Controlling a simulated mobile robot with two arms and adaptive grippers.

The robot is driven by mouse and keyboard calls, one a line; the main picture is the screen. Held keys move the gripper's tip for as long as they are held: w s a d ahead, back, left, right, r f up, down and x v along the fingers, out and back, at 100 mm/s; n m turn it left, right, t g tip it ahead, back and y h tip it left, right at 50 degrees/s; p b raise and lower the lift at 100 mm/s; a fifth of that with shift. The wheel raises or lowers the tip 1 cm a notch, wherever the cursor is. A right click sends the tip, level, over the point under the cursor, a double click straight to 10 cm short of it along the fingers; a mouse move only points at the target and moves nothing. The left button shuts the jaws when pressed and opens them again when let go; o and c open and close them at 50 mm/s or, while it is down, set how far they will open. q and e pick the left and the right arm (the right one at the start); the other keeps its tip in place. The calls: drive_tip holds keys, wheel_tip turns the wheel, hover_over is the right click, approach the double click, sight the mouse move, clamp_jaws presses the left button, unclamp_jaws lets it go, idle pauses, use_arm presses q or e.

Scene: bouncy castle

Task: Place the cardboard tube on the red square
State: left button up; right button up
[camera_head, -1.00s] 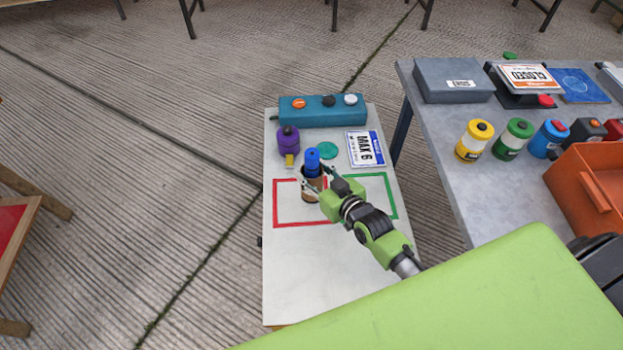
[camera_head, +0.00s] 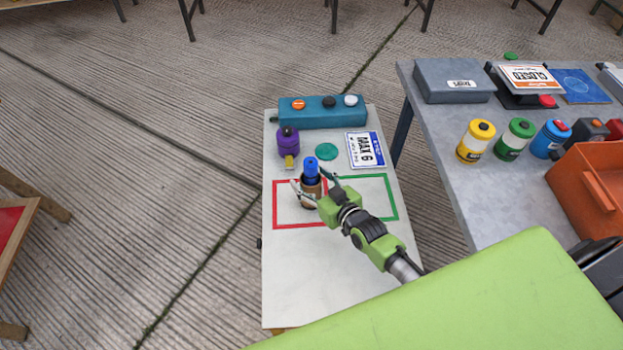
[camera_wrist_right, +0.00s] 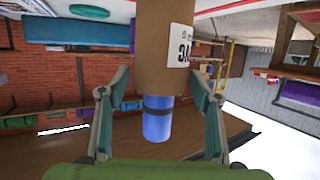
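The brown cardboard tube (camera_head: 311,198) stands upright on the white table, inside the red square outline (camera_head: 285,226) near its right side. A blue cylinder (camera_head: 311,168) sticks out of its upper end. In the right wrist view the tube (camera_wrist_right: 163,45) has a white label, and the blue cylinder (camera_wrist_right: 158,124) has a dark band; the picture looks upside down. My right gripper (camera_head: 311,183) is open, with one finger on each side of the tube and gaps between. My right arm hides part of the outlines. My left gripper is not in view.
A green square outline (camera_head: 394,200) lies right of the red one. Behind are a purple canister (camera_head: 288,142), a green disc (camera_head: 326,151), a MAX 6 sign (camera_head: 366,149) and a teal button box (camera_head: 322,118). A grey table (camera_head: 450,180) stands on the right. The near white tabletop is clear.

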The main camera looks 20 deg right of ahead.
drive_tip(key=shift+r, duration=0.2)
drive_tip(key=shift+s, duration=0.2)
drive_tip(key=v, duration=1.1)
drive_tip(key=shift+s+p, duration=0.3)
drive_tip(key=shift+p, duration=0.15)
